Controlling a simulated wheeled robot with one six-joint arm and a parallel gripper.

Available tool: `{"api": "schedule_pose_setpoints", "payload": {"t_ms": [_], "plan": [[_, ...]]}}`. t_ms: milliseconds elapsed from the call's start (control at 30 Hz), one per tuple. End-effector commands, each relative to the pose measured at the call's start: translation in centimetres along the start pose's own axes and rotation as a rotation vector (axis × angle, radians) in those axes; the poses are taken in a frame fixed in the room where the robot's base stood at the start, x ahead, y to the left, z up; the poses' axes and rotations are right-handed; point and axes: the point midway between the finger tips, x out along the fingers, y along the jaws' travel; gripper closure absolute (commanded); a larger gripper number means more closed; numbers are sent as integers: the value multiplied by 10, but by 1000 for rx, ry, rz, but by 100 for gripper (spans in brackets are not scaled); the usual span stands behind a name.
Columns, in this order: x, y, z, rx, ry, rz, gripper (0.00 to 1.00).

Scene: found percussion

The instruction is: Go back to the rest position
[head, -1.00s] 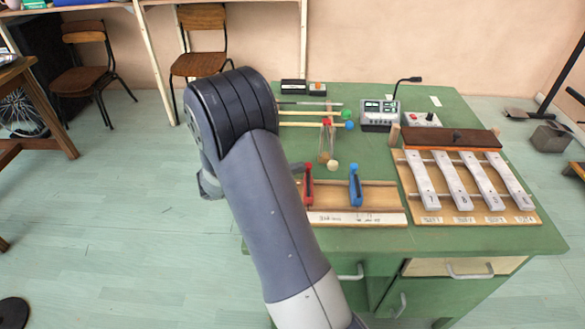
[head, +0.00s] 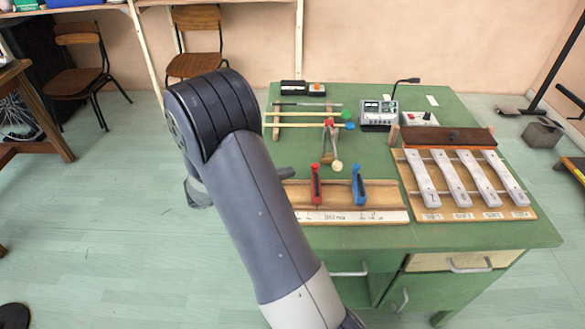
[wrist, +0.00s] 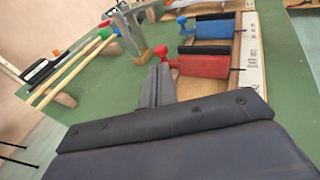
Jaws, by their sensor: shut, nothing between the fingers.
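My gripper (wrist: 158,86) shows in the wrist view with its fingers together and nothing between them. In the head view, only its dark tip (head: 286,173) shows past my arm, over the left end of a wooden board on the green bench. In the wrist view, the tip appears close to a red block (wrist: 205,66) on that board, and I see no clear contact. A blue block (wrist: 211,29) is beside the red one. My arm hides the board's left end in the head view.
The green bench (head: 460,110) holds mallets on a rack (head: 277,122), a grey box (head: 379,114) with a bent stalk, and a wooden frame with several pale bars (head: 453,180). Two chairs (head: 196,45) stand behind. The floor (head: 90,220) to the left is open.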

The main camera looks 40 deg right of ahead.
Motion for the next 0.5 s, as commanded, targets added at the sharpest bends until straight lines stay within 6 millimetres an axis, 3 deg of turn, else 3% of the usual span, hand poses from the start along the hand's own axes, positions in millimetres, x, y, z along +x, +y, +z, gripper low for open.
{"api": "schedule_pose_setpoints", "payload": {"t_ms": [200, 500], "plan": [[-50, 2, 0, 2, 1, 6, 100], [-83, 2, 0, 1, 1, 3, 100]]}}
